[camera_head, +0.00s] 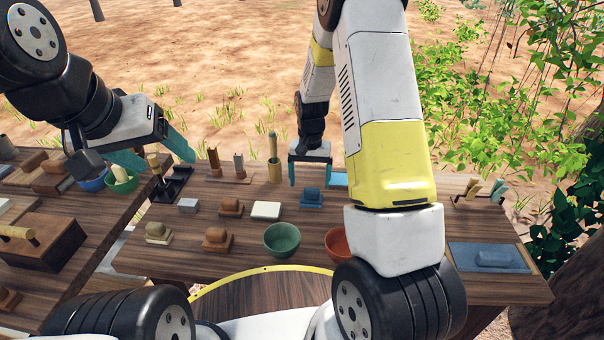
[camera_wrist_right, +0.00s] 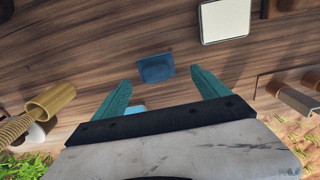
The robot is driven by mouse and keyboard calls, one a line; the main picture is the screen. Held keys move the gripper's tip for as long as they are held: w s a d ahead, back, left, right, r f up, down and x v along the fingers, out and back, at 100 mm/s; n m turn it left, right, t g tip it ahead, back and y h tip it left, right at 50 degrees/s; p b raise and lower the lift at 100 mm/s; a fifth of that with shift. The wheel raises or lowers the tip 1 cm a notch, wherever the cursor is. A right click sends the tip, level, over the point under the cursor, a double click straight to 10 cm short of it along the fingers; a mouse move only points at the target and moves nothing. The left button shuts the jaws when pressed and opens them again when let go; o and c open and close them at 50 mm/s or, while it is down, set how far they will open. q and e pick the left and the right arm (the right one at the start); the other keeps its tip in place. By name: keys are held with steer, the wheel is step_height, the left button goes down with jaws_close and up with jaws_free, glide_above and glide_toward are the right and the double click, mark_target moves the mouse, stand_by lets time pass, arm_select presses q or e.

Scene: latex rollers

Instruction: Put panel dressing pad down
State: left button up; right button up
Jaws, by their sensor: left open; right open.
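A blue pad (camera_head: 312,194) sits on a small blue base on the wooden table (camera_head: 190,262), right of the middle. It appears as a dark blue block (camera_wrist_right: 157,68) in the right wrist view. A second blue-grey pad (camera_head: 497,258) lies on a blue panel (camera_head: 462,256) at the right end; I cannot tell which is the panel dressing pad. My right gripper (camera_head: 310,176) is open and empty behind the small blue pad, its fingers (camera_wrist_right: 160,78) apart on either side of it in the wrist view. My left gripper (camera_head: 160,158) is open over the left side, holding nothing visible.
A green bowl (camera_head: 282,240) and an orange bowl (camera_head: 337,244) stand near the front edge. Brown blocks (camera_head: 217,239), a white block (camera_head: 266,210) and upright tools (camera_head: 274,160) surround the small pad. My right forearm covers much of the right-hand tabletop.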

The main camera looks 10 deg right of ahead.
step_height(320, 180, up, 9)
steer(key=s+t, duration=0.1)
steer(key=s, duration=0.1)
step_height(320, 180, up, 11)
steer(key=n+t+y, duration=0.1)
steer(key=t+y, duration=0.1)
glide_above(310, 201)
steer(key=s, duration=0.7)
steer(key=s+r+n+t, duration=0.1)
steer(key=s+r, duration=0.3)
steer(key=s, duration=0.4)
steer(key=s+a+r+n+t, duration=0.1)
steer(key=s+r+t, duration=0.1)
steer(key=s+r, duration=0.3)
steer(key=s, duration=0.2)
steer(key=shift+s+a+n, duration=0.2)
steer(key=shift+s+n, duration=0.15)
steer(key=shift+n, duration=0.05)
steer(key=shift+c, duration=0.3)
